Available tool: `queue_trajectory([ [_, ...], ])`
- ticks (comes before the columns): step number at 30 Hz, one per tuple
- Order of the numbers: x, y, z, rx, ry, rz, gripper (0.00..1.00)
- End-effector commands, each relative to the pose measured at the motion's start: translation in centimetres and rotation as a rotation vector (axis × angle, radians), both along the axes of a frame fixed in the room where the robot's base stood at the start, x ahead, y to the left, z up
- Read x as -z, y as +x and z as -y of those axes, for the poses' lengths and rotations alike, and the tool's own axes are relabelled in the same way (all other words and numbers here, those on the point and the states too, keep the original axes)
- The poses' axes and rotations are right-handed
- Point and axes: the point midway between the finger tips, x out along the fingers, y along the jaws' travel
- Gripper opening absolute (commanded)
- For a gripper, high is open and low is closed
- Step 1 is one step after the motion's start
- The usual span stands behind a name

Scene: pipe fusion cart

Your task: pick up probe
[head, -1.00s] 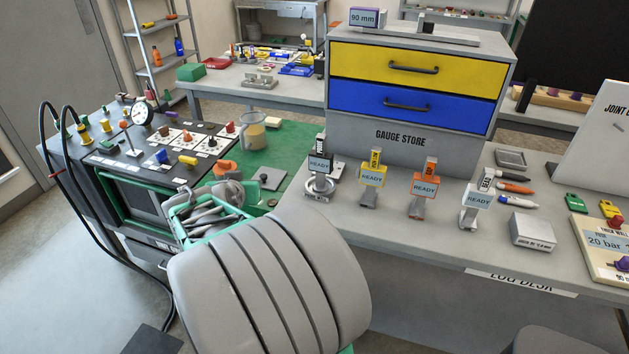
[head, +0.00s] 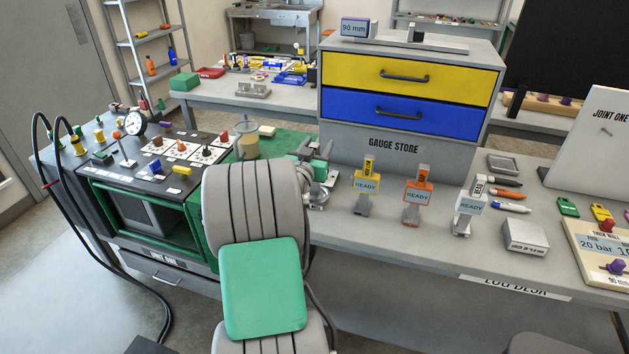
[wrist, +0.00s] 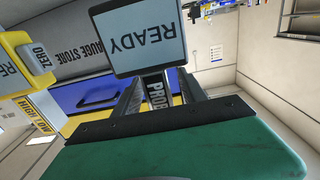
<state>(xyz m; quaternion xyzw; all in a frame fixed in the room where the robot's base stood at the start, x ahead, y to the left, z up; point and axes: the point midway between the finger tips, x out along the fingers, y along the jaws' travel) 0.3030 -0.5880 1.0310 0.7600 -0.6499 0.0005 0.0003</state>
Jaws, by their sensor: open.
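The probe (wrist: 157,92) shows in the wrist view as a dark upright piece lettered "PROB", behind a READY card (wrist: 148,35). My gripper (wrist: 161,88) is open, with one finger on each side of the probe in that view. I cannot tell whether either finger touches it. In the head view my gripper (head: 325,150) is at the leftmost stand (head: 318,197) on the desk. The gripper and arm hide most of the probe there.
A yellow gauge (head: 369,168), an orange gauge (head: 424,173) and a white gauge (head: 478,188) stand to the right, each with a READY card. The gauge store cabinet (head: 392,145) rises behind. A grey box (head: 525,236) and pens lie further right.

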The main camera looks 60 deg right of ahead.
Motion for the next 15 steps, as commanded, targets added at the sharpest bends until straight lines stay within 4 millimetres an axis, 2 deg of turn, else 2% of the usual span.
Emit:
queue_trajectory([
  [2,0.05,0.02,-0.03,0.0,0.0,0.0,0.47],
  [15,0.05,0.03,-0.08,-0.001,0.001,0.0,0.11],
])
